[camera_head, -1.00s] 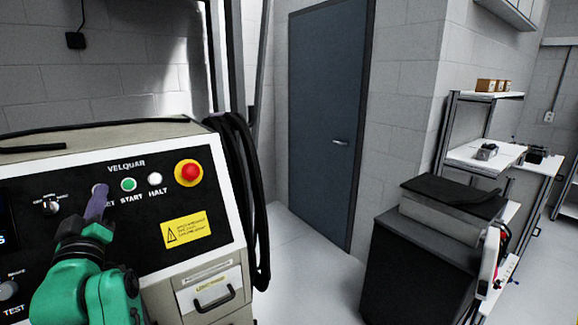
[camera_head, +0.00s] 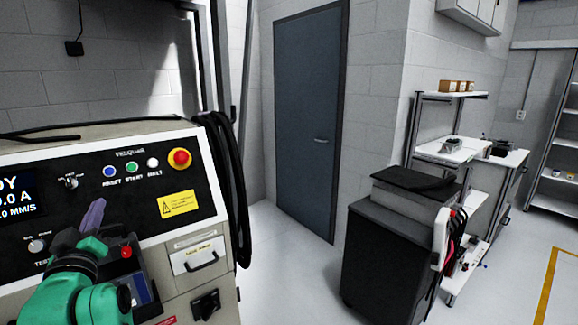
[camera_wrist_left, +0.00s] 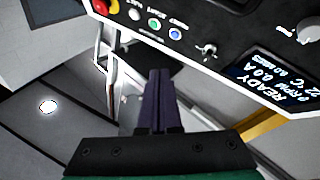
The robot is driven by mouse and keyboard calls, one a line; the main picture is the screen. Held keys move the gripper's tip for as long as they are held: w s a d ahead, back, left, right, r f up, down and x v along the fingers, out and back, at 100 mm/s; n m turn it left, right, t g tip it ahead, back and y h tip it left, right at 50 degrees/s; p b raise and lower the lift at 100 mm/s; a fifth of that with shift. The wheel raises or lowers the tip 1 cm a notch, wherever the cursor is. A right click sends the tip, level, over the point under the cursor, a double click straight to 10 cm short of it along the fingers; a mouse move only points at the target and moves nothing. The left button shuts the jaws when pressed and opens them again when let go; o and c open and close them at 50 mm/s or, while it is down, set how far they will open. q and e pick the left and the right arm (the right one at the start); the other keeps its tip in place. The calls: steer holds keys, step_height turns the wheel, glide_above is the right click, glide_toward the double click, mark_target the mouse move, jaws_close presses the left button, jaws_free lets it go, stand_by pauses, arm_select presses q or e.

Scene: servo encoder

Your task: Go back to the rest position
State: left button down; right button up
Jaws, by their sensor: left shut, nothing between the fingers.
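My left gripper (camera_head: 92,215) is shut and empty, its purple fingers together. It stands in front of the VELQUAR control panel (camera_head: 100,215), below the row of buttons and apart from them. The panel carries a blue reset button (camera_head: 110,172), a green start button (camera_head: 131,167), a white halt button (camera_head: 153,162) and a red emergency stop (camera_head: 179,158). In the left wrist view the shut fingers (camera_wrist_left: 158,75) point toward the panel, with the lit display (camera_wrist_left: 270,82) reading READY. My right gripper is not in view.
A drawer (camera_head: 198,257) with a handle sits under the panel. Black cables (camera_head: 226,190) hang at the machine's right side. A dark cart (camera_head: 390,255) stands at right, before shelving (camera_head: 450,150). A grey door (camera_head: 308,120) is behind. The floor (camera_head: 290,280) between machine and cart is clear.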

arm_select(q)
steer(key=s+d+f+m+g+h, duration=0.2)
steer(key=d+f+m+g+h, duration=0.15)
steer(key=f, duration=0.75)
steer(key=s+d+f+m+g+h, duration=0.1)
steer(key=d+f+m+g+h, duration=0.2)
steer(key=f, duration=0.7)
steer(key=s+d+f+m+g, duration=0.2)
steer(key=s+d+f+g, duration=0.1)
steer(key=s+f, duration=0.25)
steer(key=s+d+f+m+g+h, duration=0.1)
steer(key=s+d+f+g, duration=0.2)
steer(key=s+f, duration=0.3)
steer(key=s+d+f+m+g, duration=0.25)
steer(key=s+f+g, duration=0.2)
steer(key=s, duration=0.25)
step_height(320, 180, down, 26)
steer(key=s+b, duration=0.2)
steer(key=s+a+f+g, duration=0.1)
steer(key=s+a+f, duration=0.1)
steer(key=s+f, duration=1.2)
steer(key=s, duration=0.2)
steer(key=shift+s+a+f+n+b, duration=0.3)
steer(key=shift+s+a+b, duration=0.1)
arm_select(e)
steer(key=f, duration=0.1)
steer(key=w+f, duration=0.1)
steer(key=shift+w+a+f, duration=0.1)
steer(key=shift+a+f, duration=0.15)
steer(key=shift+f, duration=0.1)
